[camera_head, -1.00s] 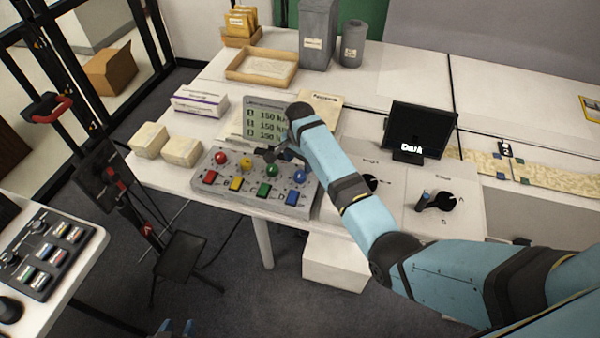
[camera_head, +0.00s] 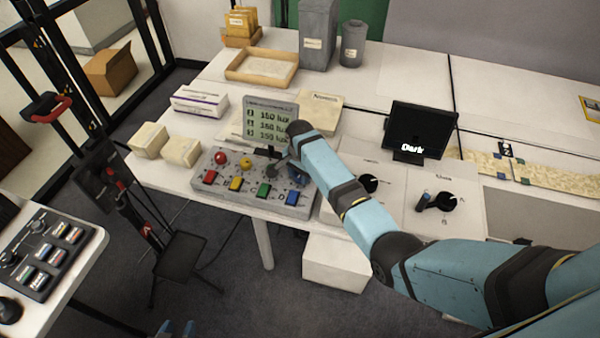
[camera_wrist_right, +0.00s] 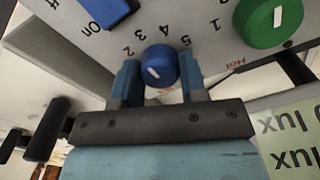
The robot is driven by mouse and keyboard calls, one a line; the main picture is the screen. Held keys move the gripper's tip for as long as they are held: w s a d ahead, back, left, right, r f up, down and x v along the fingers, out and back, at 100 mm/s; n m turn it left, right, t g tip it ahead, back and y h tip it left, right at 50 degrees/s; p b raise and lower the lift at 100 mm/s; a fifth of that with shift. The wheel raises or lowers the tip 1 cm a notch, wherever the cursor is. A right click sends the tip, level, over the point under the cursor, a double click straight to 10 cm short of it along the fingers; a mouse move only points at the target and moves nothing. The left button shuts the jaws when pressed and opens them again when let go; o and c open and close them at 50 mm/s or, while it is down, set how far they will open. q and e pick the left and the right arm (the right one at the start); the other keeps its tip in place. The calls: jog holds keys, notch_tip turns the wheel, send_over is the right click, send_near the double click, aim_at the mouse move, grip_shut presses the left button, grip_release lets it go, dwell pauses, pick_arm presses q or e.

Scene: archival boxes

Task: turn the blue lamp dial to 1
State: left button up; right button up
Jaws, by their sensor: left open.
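The control box (camera_head: 222,194) on the desk carries a row of round dials above coloured switches. The blue lamp dial (camera_wrist_right: 158,66) sits between the two blue fingers of my right gripper (camera_wrist_right: 160,82) in the right wrist view. The fingers flank it closely and appear shut on it. Its white mark and printed numbers show there. In the head view my right gripper (camera_head: 284,168) hides the green and blue dials. The fingertips of my left gripper (camera_head: 174,328) show at the bottom edge, open and away from the desk.
The red dial (camera_head: 221,158) and yellow dial (camera_head: 246,162) stand to the left. The green dial (camera_wrist_right: 268,22) is beside the blue one in the wrist view. A lux display (camera_head: 268,122) rises behind the box. A dark screen (camera_head: 420,130) and two black knobs are to the right.

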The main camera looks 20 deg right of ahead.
jog(key=shift+r+n+p, duration=0.25)
jog(key=shift+n+p, duration=1.05)
jog(key=shift+p, duration=0.2)
jog(key=n+p, duration=0.2)
jog(key=n, duration=0.1)
jog(key=shift+f+n, duration=0.1)
jog(key=shift+n, duration=0.2)
jog(key=shift+n+p, duration=0.75)
jog(key=shift+n, duration=0.15)
jog(key=shift+n+p, duration=0.35)
jog(key=shift+n, duration=0.65)
jog(key=n+p, duration=0.1)
jog(key=n, duration=0.2)
jog(key=shift+f, duration=0.1)
jog(key=shift+n, duration=1.4)
